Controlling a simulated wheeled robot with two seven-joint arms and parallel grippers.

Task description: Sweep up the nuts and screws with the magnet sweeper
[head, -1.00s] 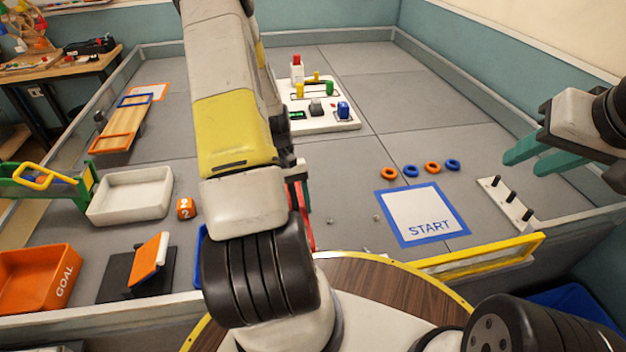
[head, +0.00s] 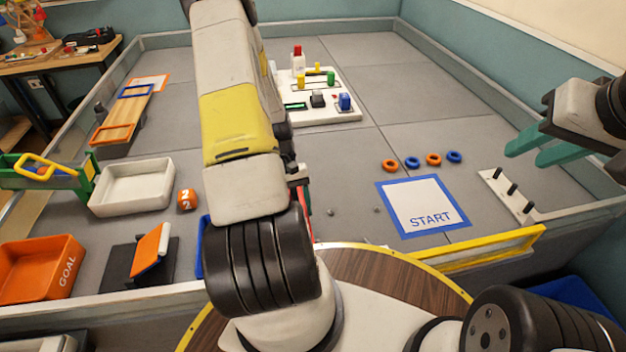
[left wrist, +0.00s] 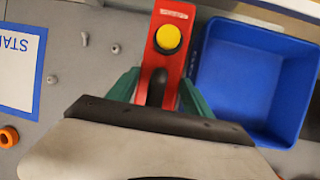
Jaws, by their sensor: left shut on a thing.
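The magnet sweeper is red with a round yellow button (left wrist: 168,39). In the left wrist view my left gripper (left wrist: 160,92) is shut on it, its green fingers on either side. Small grey metal pieces, nuts or screws, lie on the floor left of the sweeper: one (left wrist: 84,39), another (left wrist: 115,48), a third (left wrist: 52,79). Two pieces show in the head view, one (head: 331,212) and one (head: 377,209). There my left arm hides the gripper and nearly all of the sweeper; only a red sliver shows. My right gripper (head: 535,148) is open and empty at the right.
A blue bin (left wrist: 213,85) stands right of the sweeper in the left wrist view. The START sheet (head: 425,203), colored rings (head: 412,162) and a peg board (head: 512,195) lie to the right. A white tray (head: 150,168) and orange GOAL box (head: 68,267) stand left.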

